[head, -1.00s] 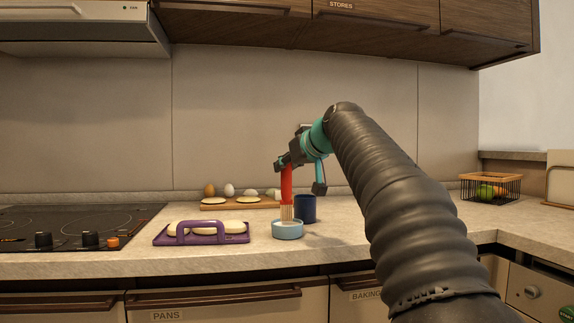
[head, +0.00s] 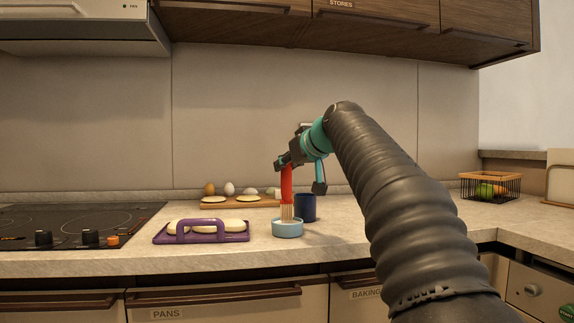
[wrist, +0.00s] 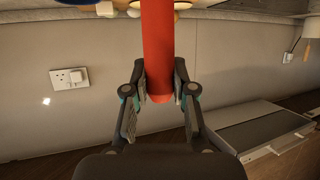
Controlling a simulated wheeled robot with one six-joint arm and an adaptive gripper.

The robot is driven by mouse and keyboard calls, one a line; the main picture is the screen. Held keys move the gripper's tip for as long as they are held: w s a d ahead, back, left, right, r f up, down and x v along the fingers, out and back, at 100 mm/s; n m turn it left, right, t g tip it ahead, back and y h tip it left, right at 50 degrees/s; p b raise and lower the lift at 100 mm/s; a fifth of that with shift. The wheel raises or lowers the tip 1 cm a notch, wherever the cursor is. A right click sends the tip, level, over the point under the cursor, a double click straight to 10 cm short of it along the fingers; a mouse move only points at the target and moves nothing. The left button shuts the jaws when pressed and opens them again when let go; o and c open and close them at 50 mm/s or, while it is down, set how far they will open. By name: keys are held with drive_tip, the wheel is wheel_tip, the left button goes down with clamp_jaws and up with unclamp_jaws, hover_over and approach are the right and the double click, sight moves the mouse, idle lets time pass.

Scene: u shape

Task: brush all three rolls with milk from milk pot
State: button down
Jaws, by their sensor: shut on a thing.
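My gripper (head: 287,162) is shut on the red handle of a pastry brush (head: 286,184), also large in the wrist view (wrist: 157,45). The brush hangs upright with its pale bristles pointing down, their lower ends inside the light blue milk pot (head: 288,230). The pot's inside is too small to tell how deep the bristles sit. The pale rolls (head: 178,226) lie in a row on a purple tray (head: 200,239) with a raised handle, left of the pot. The tray handle partly covers the rolls.
A dark blue cup (head: 305,207) stands close behind the pot. A wooden board (head: 240,203) with eggs and pale rounds lies behind the tray. The hob (head: 70,225) is at left, a fruit basket (head: 490,188) at far right. Counter between tray and pot is clear.

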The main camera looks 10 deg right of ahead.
drive_tip(key=shift+f+b, duration=0.3)
drive_tip(key=shift+f, duration=0.2)
idle(1.2)
wheel_tip(320, 180, up, 5)
drive_tip(key=p, duration=0.5)
drive_tip(key=shift+r, duration=1.15)
